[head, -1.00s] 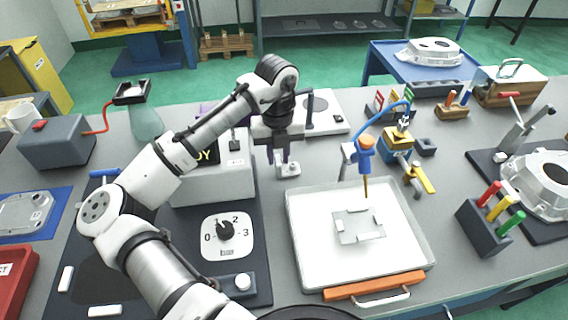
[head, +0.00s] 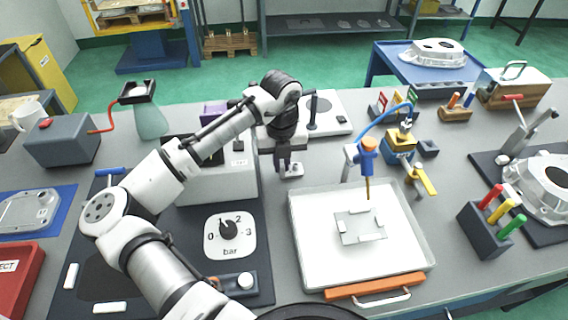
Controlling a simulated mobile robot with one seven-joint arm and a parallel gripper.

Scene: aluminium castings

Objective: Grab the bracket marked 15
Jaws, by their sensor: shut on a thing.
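My gripper (head: 283,172) points down over the bench, behind the white tray. It is shut on a small pale metal bracket (head: 296,170), whose flat foot shows to the right of the fingers. The rest of the bracket is hidden by the fingers. The bracket is at or close to the bench top; I cannot tell whether it touches. No number can be read on it from here.
A white tray (head: 296,262) with an orange handle and a blue nozzle above it stands just in front. A white plate (head: 335,122) lies behind. Colored-handled tools stand at right.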

